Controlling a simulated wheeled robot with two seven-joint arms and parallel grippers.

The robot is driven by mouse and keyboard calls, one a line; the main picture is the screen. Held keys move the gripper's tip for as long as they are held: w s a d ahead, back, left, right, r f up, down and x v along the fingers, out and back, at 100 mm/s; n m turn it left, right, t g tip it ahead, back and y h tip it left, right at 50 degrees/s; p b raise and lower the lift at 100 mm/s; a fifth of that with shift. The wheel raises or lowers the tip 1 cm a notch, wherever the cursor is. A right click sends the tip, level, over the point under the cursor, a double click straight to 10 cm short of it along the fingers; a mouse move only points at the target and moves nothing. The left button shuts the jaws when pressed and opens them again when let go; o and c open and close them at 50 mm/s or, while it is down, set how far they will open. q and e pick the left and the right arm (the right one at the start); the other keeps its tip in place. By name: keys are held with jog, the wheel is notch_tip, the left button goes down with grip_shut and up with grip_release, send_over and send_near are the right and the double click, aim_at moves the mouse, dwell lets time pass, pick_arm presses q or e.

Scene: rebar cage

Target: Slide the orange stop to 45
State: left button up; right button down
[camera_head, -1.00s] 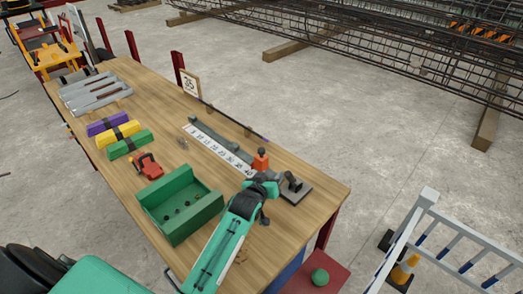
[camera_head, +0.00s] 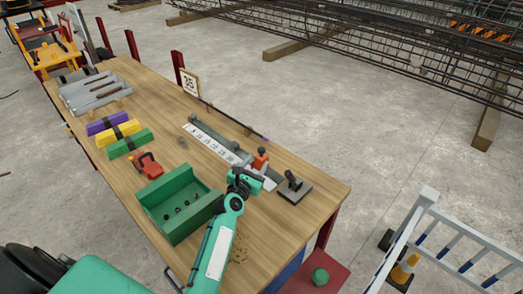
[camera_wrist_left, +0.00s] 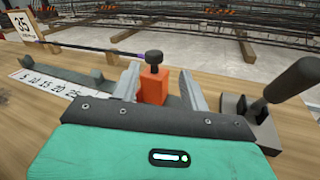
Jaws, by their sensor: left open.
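The orange stop (camera_head: 260,161), a block with a dark knob on top, stands on the grey rail near the right end of the white number scale (camera_head: 212,141). The stop also shows in the wrist view (camera_wrist_left: 153,86). My left gripper (camera_head: 254,172) is open at the stop, with one finger on each side of it in the wrist view (camera_wrist_left: 160,80); whether the fingers touch it I cannot tell. The scale reads 5 to 25 in the wrist view; its higher numbers are hidden behind the gripper. A sign (camera_wrist_left: 23,24) reads 35. My right gripper is out of view.
A dark clamp-like handle on a plate (camera_head: 294,188) stands just right of the stop. A green open box (camera_head: 178,205), a red tool (camera_head: 147,163) and coloured blocks (camera_head: 119,133) lie to the left. A thin rod (camera_head: 232,118) runs behind the rail.

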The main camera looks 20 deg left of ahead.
aim_at(260, 153)
pick_arm(q)
jog(key=shift+a+n, duration=0.3)
jog(key=shift+n, duration=0.8)
jog(key=shift+w, duration=0.1)
jog(key=w, duration=0.2)
jog(key=w+b, duration=0.1)
jog(key=w, duration=0.1)
jog(key=w+b, duration=0.1)
jog(key=w, duration=0.1)
jog(key=shift+w+a, duration=0.1)
jog(key=shift+a, duration=0.15)
jog(key=shift+w+b, duration=0.3)
jog(key=shift+w, duration=0.15)
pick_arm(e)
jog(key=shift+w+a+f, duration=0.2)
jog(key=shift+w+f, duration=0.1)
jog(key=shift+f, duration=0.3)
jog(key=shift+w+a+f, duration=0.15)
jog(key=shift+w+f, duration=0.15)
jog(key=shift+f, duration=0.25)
pick_arm(q)
jog(key=c, duration=0.9)
grip_shut()
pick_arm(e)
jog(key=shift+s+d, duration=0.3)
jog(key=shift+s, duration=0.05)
